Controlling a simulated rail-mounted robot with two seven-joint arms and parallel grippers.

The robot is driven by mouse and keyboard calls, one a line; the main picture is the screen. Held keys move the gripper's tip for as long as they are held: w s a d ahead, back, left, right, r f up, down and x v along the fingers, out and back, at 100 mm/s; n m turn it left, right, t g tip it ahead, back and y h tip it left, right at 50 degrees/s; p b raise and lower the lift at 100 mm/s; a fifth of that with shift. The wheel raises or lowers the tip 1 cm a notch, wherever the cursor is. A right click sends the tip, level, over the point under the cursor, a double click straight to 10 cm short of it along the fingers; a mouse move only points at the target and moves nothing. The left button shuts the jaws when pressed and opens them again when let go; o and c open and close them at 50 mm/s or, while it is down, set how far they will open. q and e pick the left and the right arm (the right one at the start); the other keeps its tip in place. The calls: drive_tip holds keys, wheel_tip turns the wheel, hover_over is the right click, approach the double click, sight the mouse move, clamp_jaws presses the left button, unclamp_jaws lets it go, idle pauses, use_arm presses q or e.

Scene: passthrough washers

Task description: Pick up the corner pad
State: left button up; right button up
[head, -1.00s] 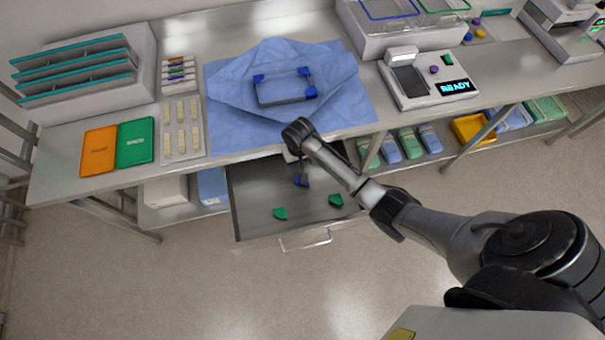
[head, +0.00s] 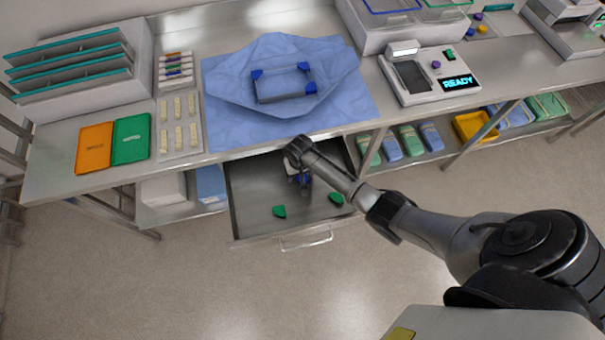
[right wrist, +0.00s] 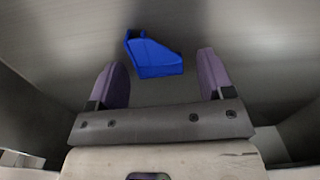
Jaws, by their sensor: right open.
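A blue corner pad (right wrist: 153,57) lies on the grey drawer floor in the right wrist view, just beyond and between my open fingertips. In the head view the blue pad is mostly hidden by my right gripper (head: 304,187), which points down into the open drawer (head: 250,190). Both purple-grey fingers show in the right wrist view with nothing between their pads. Two green corner pads, one at left (head: 279,211) and one at right (head: 336,199), lie nearer the drawer's front. My left gripper is out of view.
On the bench, a rectangular frame (head: 283,97) with blue corner pieces rests on a blue cloth (head: 225,105). Orange (head: 94,148) and green (head: 132,137) folders lie at left. A device reading READY (head: 430,90) stands at right. Drawer walls surround my right gripper.

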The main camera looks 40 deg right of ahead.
drive_tip(key=c, duration=1)
drive_tip(key=shift+r, duration=0.1)
